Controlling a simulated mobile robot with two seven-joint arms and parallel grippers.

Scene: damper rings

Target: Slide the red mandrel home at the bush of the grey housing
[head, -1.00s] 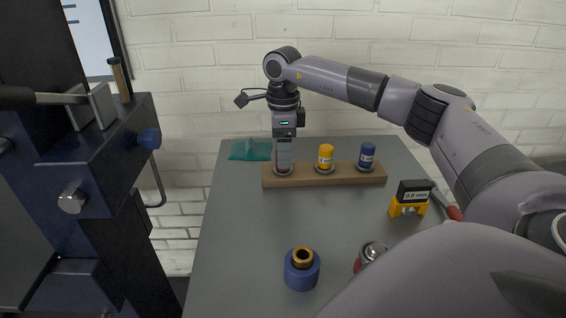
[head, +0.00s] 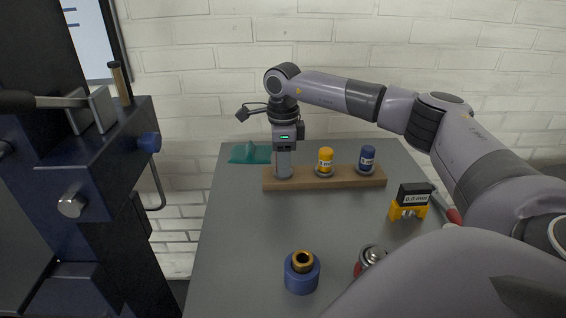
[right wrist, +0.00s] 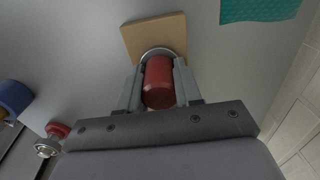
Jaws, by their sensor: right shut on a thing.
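The red mandrel (right wrist: 158,82) is between the fingers of my right gripper (right wrist: 158,88) in the right wrist view, and the gripper is shut on it. In the head view my right gripper (head: 284,170) points down at the left end of the wooden rack (head: 325,182), and its fingers hide the mandrel. A grey collar shows at the mandrel's far end, at the rack. A grey-topped part with a red body (head: 371,254) stands near the front, partly hidden by my right arm. I cannot tell whether it is the grey housing. My left gripper is not in view.
Yellow (head: 326,160) and blue (head: 367,158) mandrels stand in the rack to the right. A blue housing with a brass bush (head: 302,274) stands at the front. Mid-table is clear.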

